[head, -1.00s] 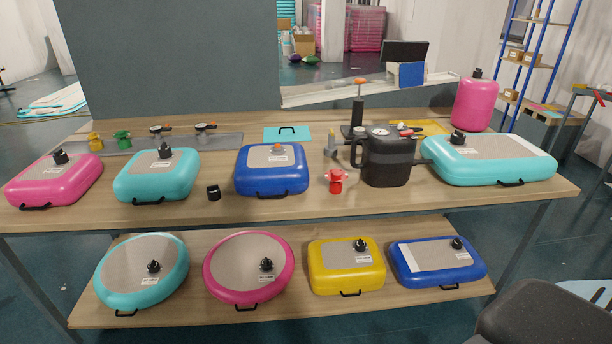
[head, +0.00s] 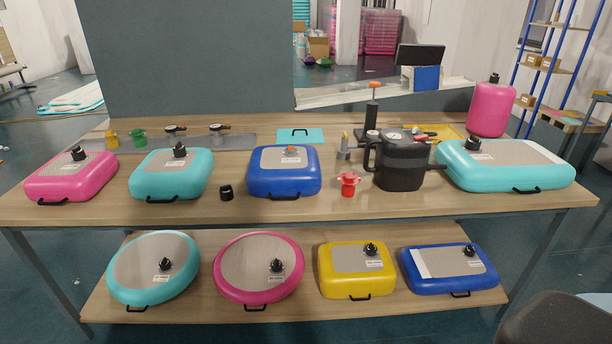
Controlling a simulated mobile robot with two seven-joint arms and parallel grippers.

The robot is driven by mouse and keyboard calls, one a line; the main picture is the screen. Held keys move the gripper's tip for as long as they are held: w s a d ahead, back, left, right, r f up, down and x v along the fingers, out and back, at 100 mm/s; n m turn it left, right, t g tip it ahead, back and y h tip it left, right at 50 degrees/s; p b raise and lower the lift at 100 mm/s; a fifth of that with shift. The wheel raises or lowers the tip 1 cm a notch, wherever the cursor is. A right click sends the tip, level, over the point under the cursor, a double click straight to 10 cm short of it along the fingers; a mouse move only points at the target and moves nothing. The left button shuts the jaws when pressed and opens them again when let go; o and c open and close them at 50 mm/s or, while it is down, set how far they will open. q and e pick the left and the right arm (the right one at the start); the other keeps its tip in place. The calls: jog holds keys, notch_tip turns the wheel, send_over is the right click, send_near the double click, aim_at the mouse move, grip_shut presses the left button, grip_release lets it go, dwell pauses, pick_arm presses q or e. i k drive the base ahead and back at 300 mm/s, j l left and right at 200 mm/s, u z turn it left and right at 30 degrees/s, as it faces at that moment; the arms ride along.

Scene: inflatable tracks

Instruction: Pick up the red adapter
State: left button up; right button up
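The red adapter (head: 348,184) stands upright near the front edge of the wooden table top (head: 300,209). It is between the blue inflatable cushion (head: 284,182) on its left and the black pump (head: 402,165) on its right, apart from both. Nothing covers it. Neither of my grippers shows in the head view.
A small black cap (head: 226,193) stands left of the blue cushion. Teal (head: 171,181) and pink (head: 71,182) cushions are on the left, and a large teal one (head: 507,171) is on the right. A lower shelf (head: 210,311) holds several more. The table strip before the adapter is clear.

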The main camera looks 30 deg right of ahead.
aim_at(349, 180)
jog(key=l+z, duration=0.1)
jog(key=l, duration=0.45)
jog(key=l+z, duration=0.1)
jog(key=l, duration=0.4)
jog(key=i+l+z, duration=0.1)
jog(key=l, duration=0.45)
jog(key=i+l+z, duration=0.1)
jog(key=l, duration=0.4)
jog(key=i+l+z, duration=0.15)
jog(key=l, duration=0.4)
jog(key=l+z, duration=0.1)
jog(key=l, duration=0.4)
jog(key=i, duration=0.05)
